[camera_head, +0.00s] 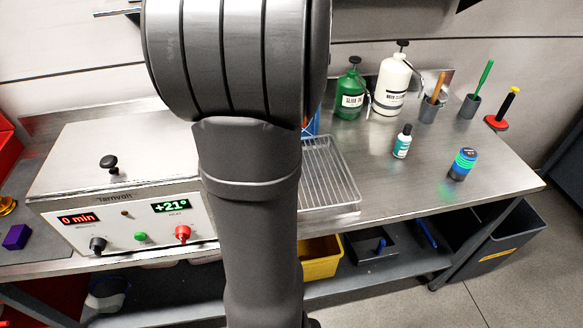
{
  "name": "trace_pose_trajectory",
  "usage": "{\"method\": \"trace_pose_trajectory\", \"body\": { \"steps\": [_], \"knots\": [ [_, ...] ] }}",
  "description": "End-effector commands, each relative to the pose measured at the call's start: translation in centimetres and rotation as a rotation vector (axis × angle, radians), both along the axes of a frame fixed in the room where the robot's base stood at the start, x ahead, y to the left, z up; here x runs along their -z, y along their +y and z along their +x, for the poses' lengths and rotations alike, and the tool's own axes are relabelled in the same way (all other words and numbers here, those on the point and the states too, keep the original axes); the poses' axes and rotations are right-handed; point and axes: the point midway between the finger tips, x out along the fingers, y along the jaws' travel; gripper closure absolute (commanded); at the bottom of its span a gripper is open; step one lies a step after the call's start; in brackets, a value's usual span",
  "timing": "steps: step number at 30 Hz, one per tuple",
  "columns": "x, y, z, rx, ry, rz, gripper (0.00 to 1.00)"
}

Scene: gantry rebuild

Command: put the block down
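A small purple block (16,237) is at the far left edge of the bench, left of the white box-shaped device. No gripper touches it. I cannot tell whether this is the task's block. My arm fills the middle of the view from top to bottom. My gripper does not show, so I cannot see whether it holds anything.
The white device (128,195) with a knobbed lid stands on the steel bench (400,182). A wire rack (330,175) lies partly behind my arm. Bottles, tool cups and a blue-green can (463,164) stand at the right. The right front of the bench has free room.

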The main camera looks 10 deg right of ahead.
Motion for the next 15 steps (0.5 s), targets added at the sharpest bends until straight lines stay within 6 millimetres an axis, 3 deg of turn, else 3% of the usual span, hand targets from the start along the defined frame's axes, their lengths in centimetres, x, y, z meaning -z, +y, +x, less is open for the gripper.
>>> {"method": "trace_pose_trajectory", "body": {
  "steps": [1,6,10,15],
  "knots": [
    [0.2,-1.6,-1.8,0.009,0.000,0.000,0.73],
    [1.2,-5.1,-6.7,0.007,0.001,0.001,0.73],
    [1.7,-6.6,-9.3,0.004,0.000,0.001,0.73],
    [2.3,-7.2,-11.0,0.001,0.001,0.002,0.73]
  ]
}}
